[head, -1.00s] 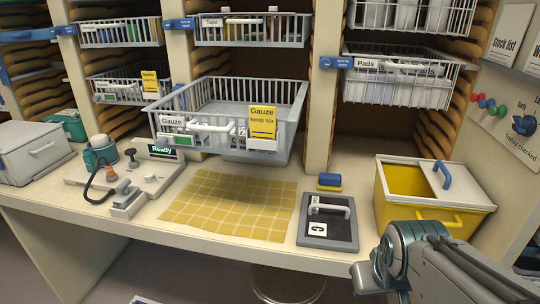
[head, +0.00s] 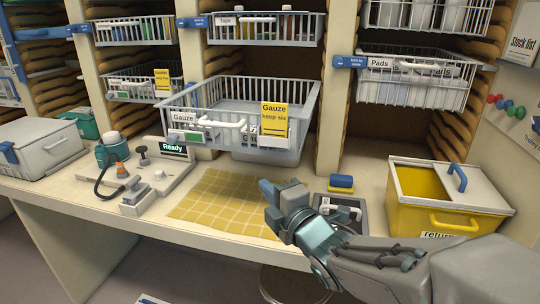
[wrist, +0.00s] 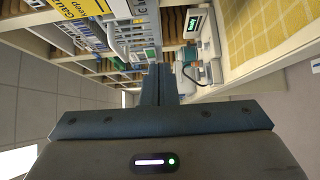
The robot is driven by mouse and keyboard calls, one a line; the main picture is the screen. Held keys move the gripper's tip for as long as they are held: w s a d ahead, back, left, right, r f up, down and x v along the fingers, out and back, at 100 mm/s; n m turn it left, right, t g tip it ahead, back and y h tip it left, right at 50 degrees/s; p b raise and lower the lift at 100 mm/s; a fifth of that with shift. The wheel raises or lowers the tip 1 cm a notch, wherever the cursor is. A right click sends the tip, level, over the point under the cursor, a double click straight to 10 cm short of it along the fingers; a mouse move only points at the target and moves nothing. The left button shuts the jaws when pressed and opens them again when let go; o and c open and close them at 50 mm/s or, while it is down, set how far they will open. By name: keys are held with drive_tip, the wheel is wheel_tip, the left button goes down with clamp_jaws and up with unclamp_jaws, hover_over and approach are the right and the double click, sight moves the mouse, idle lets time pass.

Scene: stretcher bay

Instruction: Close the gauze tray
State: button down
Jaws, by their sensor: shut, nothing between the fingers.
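The gauze tray (head: 312,108) is a pale grey wire basket in the middle column of the shelf unit. It sticks out over the counter, pulled open. Its front carries a white handle (head: 222,121), a "Gauze" label and a yellow "Gauze keep six" card (head: 274,118). Part of the tray front also shows in the wrist view at upper left (wrist: 117,8), with the yellow card beside it. My gripper (head: 268,192) is shut and empty. It is over the counter, below and in front of the tray, apart from it. In the wrist view the closed fingers (wrist: 159,80) point ahead.
A yellow checked cloth (head: 215,195) lies under the tray. A device reading "Ready" (head: 174,149) stands left. A dark board with a handle (head: 350,215), a blue-yellow sponge (head: 341,183) and a yellow bin (head: 440,218) are right. The pads basket (head: 440,95) hangs upper right.

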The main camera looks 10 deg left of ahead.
drive_tip(key=p+x, duration=0.1)
drive_tip(key=x, duration=0.3)
drive_tip(key=w+d+p+x, duration=0.1)
drive_tip(key=x, duration=0.3)
drive_tip(key=p+x, duration=0.1)
drive_tip(key=x, duration=0.3)
drive_tip(key=shift+w+d+r, duration=0.15)
drive_tip(key=shift+d, duration=0.1)
drive_tip(key=shift+w, duration=0.55)
